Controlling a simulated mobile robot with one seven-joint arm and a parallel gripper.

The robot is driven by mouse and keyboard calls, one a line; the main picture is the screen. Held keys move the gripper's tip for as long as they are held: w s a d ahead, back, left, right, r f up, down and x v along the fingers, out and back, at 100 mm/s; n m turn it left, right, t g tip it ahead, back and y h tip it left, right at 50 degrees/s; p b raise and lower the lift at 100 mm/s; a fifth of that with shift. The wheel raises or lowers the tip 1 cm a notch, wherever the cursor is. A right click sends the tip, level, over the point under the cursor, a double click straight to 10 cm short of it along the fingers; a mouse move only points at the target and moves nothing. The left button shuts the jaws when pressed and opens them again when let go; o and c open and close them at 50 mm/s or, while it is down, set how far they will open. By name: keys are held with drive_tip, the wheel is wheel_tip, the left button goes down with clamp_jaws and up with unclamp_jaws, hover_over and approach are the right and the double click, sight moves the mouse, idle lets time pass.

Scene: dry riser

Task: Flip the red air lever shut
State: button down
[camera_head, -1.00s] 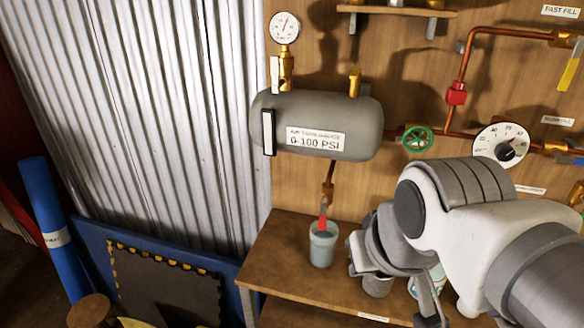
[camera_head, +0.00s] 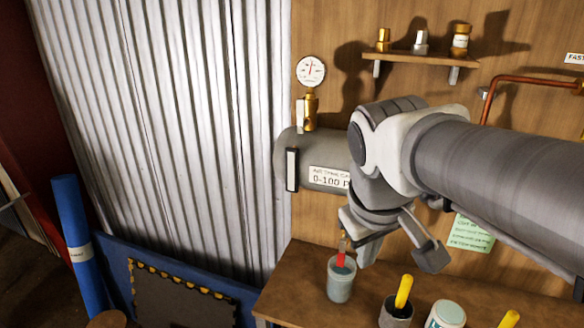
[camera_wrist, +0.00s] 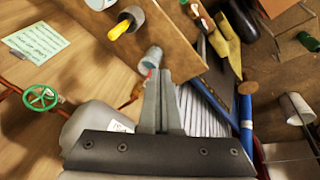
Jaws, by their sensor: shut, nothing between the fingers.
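The red air lever (camera_head: 341,258) hangs below the grey air tank (camera_head: 285,155), in front of a grey cup (camera_head: 341,284) on the bench. A small red piece of the lever also shows in the wrist view (camera_wrist: 150,74), beside the cup (camera_wrist: 153,58). The top of the lever and its valve are largely hidden by my gripper in the head view. My gripper (camera_wrist: 162,78) is shut and empty, with its fingertips close to the lever. I cannot tell whether they touch it.
The bench (camera_head: 290,290) carries the cup and several pots with yellow handles. A gauge (camera_head: 311,71) on a brass fitting stands above the tank. A green valve wheel (camera_wrist: 40,97) is on the panel. A blue roll (camera_head: 74,235) stands at left.

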sight(342, 252)
drive_tip(key=w+a+r+n+g+p, duration=0.1)
drive_tip(key=w+a+n+p, duration=0.1)
drive_tip(key=w, duration=0.4)
drive_tip(key=w+a+r+n+g+h+p, duration=0.1)
drive_tip(key=w+a+n+g+p, duration=0.1)
drive_tip(key=w+n+p, duration=0.2)
drive_tip(key=w+a+r+n+g+p, duration=0.1)
drive_tip(key=w+a+n+p, duration=0.1)
drive_tip(key=w, duration=0.8)
drive_tip(key=shift+r+n+g+p, duration=0.25)
drive_tip(key=shift+n+g+p, duration=0.15)
drive_tip(key=shift+n+p, duration=0.55)
drive_tip(key=p+x, duration=0.1)
drive_tip(key=x, duration=1.9)
drive_tip(key=shift+d+p, duration=0.3)
